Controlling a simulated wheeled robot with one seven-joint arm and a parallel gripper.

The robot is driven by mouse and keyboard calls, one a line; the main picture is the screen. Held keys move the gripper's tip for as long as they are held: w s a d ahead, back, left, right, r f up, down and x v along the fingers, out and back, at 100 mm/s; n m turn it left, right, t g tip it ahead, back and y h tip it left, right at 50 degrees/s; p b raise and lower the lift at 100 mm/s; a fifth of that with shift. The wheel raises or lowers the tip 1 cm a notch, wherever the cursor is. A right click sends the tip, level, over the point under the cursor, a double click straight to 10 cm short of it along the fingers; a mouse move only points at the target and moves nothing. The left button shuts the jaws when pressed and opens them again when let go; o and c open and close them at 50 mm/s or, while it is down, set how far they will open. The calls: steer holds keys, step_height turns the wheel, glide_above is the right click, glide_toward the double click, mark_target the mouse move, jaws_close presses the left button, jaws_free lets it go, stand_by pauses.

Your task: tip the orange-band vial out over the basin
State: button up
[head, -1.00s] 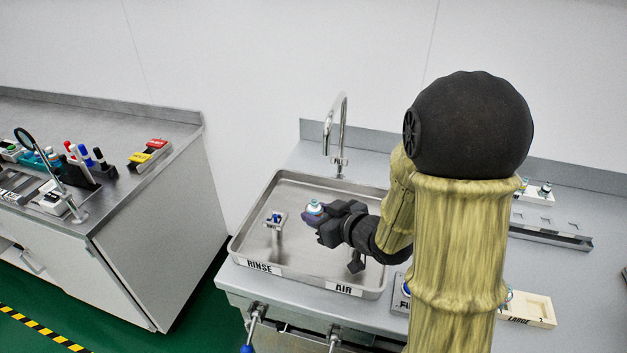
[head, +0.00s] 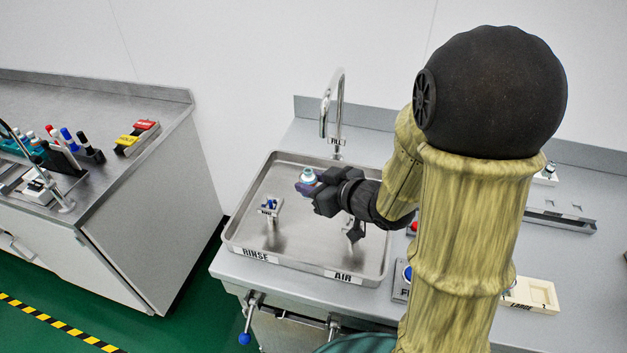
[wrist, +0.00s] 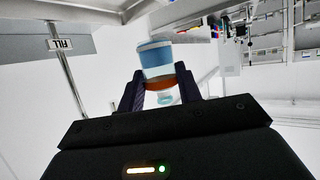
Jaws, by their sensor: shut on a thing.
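My gripper (head: 318,188) is shut on the orange-band vial (head: 308,176) and holds it above the metal basin (head: 305,262). In the wrist view, the vial (wrist: 155,58) sits between both fingers, with a pale blue upper part, a white rim and the orange band low between the fingertips. In the head view the pale top of the vial points up; the orange band cannot be made out there. The vial is apart from the basin floor.
A small rinse fixture (head: 270,207) stands in the basin, left of the vial. The AIR fixture (head: 353,230) stands below my wrist. A tall faucet (head: 338,110) is behind the basin. A pale LARGE tray (head: 532,294) sits to the right. A second bench (head: 130,160) is at left.

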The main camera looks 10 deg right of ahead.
steer(key=shift+a+r+n+g+h+p, duration=0.25)
steer(key=shift+g+h+p, duration=0.35)
steer(key=shift+p, duration=2.1)
steer(key=shift+r+n+g+h+p, duration=0.1)
steer(key=shift+n+g+h+p, duration=0.5)
steer(key=shift+p, duration=2.05)
